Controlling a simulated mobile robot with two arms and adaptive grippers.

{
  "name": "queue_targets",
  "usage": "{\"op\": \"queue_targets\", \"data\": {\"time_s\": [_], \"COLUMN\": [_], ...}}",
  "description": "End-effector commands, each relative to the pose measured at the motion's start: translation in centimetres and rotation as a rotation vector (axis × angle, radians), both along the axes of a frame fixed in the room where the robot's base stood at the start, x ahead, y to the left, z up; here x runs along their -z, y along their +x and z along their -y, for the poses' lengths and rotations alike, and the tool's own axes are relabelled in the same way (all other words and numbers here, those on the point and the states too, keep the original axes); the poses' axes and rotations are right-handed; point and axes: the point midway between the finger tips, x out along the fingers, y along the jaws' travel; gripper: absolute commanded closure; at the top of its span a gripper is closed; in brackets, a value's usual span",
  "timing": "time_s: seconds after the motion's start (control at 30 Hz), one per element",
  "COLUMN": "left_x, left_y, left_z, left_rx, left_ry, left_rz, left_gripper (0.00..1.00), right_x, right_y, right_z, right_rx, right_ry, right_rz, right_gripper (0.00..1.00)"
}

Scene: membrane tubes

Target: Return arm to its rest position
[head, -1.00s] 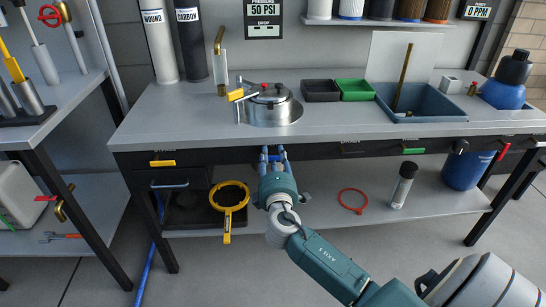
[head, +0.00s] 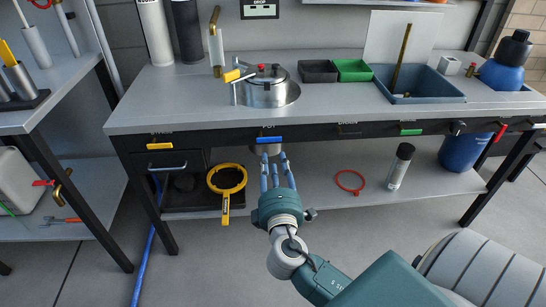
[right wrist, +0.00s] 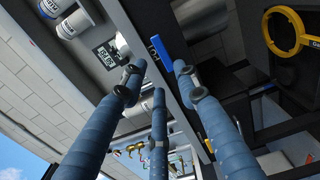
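My right arm reaches in from the lower right in the head view. Its teal gripper (head: 276,170) has its blue fingers spread apart with nothing between them. My left gripper is not in view.
A metal pot (head: 268,88) stands on the bench. Black (head: 319,72) and green (head: 354,71) trays and a blue-grey basin (head: 425,98) sit right of it. A yellow ring wrench (head: 226,190) and a red ring (head: 351,182) are below.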

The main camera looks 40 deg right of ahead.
Motion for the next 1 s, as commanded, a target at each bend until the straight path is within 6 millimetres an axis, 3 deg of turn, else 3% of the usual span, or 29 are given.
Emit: {"op": "queue_targets", "data": {"time_s": [0.53, 0.63, 0.77, 0.87, 1.0], "left_x": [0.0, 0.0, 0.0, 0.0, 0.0], "left_y": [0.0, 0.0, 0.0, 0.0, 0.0], "left_z": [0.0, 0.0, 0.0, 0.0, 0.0], "left_rx": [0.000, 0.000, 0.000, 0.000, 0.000], "left_ry": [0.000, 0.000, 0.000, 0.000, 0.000], "left_rz": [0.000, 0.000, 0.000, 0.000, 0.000], "left_gripper": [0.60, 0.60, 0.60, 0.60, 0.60], "right_x": [0.1, 1.5, 7.3, 14.1, 23.3], "right_y": [-0.1, -0.3, -1.7, -4.1, -9.0], "right_z": [-0.1, 0.0, -0.2, -1.0, -3.7], "right_rx": [-0.001, 0.004, 0.029, 0.073, 0.165], "right_ry": [0.002, 0.042, 0.209, 0.413, 0.710], "right_rz": [0.000, -0.021, -0.109, -0.213, -0.365], "right_gripper": [0.69, 0.69, 0.69, 0.69, 0.69]}}
